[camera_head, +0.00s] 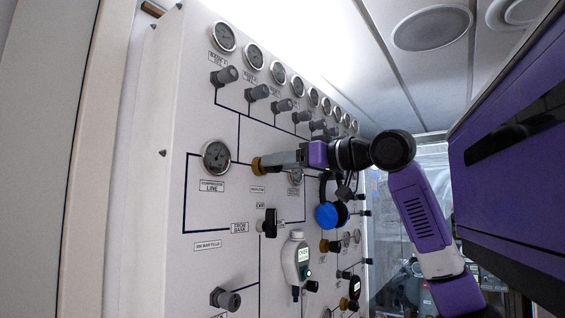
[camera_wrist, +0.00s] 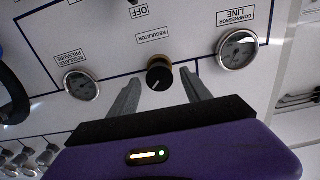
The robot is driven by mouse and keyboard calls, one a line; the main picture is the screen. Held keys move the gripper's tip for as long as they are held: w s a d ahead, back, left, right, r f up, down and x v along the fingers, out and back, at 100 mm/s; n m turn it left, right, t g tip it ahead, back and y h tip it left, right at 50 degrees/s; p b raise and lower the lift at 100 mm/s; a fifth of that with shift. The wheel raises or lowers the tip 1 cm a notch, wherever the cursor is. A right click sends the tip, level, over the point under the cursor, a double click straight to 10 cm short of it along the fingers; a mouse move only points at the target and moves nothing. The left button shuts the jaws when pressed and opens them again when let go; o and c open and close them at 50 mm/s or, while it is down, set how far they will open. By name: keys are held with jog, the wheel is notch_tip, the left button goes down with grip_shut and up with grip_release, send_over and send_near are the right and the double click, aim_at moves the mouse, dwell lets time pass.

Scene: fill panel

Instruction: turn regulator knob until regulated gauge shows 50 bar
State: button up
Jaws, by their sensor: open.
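The regulator knob (camera_wrist: 159,76) is black with a brass-coloured collar on the white panel (camera_wrist: 115,40), under the label REGULATOR in the wrist view. Its brass part (camera_head: 257,166) shows at my fingertips in the head view. My gripper (camera_wrist: 161,84) is open, with one finger on each side of the knob. In the head view my gripper partly hides this gauge (camera_head: 296,177).
The compressor line gauge (camera_head: 216,157) sits left of the knob in the head view. A row of gauges and grey valves (camera_head: 226,75) runs above. A black handle (camera_head: 269,223), a blue knob (camera_head: 326,215) and a white handheld device (camera_head: 295,260) stick out below.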

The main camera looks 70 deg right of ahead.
grip_shut()
jog(key=shift+n, duration=0.3)
grip_release()
jog(key=b+v, duration=0.2)
jog(key=v, duration=0.6)
jog(key=shift+d, duration=0.1)
dwell(2.0)
